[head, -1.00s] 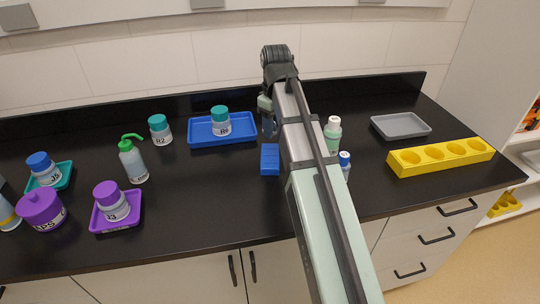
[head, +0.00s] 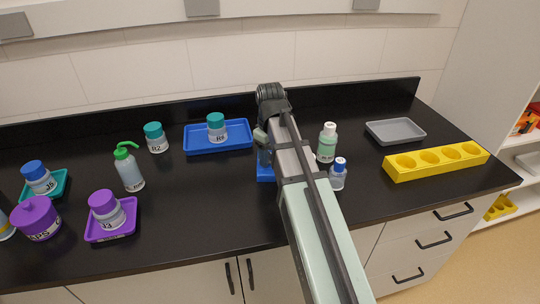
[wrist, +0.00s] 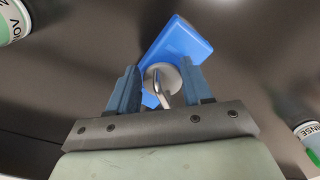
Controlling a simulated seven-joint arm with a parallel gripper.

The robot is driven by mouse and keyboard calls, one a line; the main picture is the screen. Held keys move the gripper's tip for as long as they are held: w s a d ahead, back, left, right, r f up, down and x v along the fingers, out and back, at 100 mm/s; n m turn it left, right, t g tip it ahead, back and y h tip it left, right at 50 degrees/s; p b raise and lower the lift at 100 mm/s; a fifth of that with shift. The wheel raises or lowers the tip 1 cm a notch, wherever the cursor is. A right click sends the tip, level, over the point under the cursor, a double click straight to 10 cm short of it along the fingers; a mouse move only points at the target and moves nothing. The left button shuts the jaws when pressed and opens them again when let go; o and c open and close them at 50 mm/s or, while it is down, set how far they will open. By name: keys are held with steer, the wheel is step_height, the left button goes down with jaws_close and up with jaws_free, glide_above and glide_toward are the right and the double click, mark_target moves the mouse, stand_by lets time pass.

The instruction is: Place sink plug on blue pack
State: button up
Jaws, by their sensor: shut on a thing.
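The sink plug (wrist: 172,76) is a round, pale grey disc with a metal loop, seen in the wrist view. My gripper (wrist: 159,68) is shut on it, with blue fingers on either side of the loop. The blue pack (wrist: 183,40) is a flat blue block just beyond and partly behind the plug. In the head view, the blue pack (head: 265,174) lies on the dark counter, partly covered by my gripper and arm. The plug cannot be made out there. I cannot tell whether the plug touches the pack.
A blue tray (head: 190,140) holding a teal-capped jar (head: 216,127) lies behind left. A yellow holed rack (head: 437,162) and grey tray (head: 395,131) are right.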

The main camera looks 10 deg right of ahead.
mark_target(270, 154)
steer(key=shift+f, duration=0.2)
steer(key=o, duration=1.1)
steer(key=shift+c, duration=0.2)
steer(key=shift+r, duration=3.85)
